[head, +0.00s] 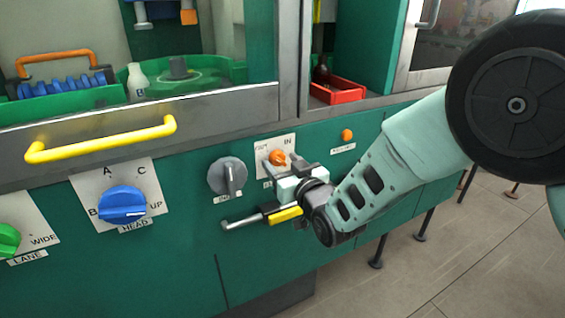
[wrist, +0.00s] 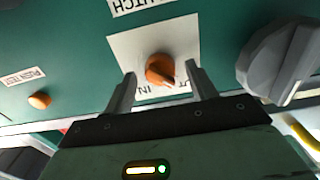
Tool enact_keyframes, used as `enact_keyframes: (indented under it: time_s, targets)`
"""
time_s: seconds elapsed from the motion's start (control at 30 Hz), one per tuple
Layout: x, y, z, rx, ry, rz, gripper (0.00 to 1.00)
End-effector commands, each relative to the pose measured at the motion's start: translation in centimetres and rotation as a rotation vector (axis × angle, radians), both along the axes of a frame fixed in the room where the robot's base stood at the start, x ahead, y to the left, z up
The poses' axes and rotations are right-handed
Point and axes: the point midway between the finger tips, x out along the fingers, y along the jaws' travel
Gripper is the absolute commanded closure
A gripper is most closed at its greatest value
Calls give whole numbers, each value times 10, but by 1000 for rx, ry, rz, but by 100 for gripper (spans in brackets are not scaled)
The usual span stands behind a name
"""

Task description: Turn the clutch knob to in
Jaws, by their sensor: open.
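The clutch knob (head: 277,157) is small and orange, on a white plate (wrist: 120,52) on the green panel. In the wrist view, which is upside down, the knob (wrist: 160,69) sits between the two fingertips of my gripper (wrist: 162,74). A gap shows on each side, so the fingers look open and not pressed on it. The IN mark is at lower left and the OUT mark at lower right, partly covered by a finger. The knob's ridge seems to lean toward OUT. In the head view my gripper (head: 283,167) partly covers the knob and plate.
A grey knob (head: 228,177) is close to the left of my gripper. A small orange button (head: 347,134) is to the right. A blue head knob (head: 122,205) and a yellow handle (head: 100,140) are farther left. A grey lever (head: 240,222) shows below the gripper.

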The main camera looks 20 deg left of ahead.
Motion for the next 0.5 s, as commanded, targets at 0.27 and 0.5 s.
enact_keyframes:
  time_s: [0.27,0.5]
  targets:
    - [3,3,0,-1,1,0,43]
    - [3,3,0,0,1,0,88]
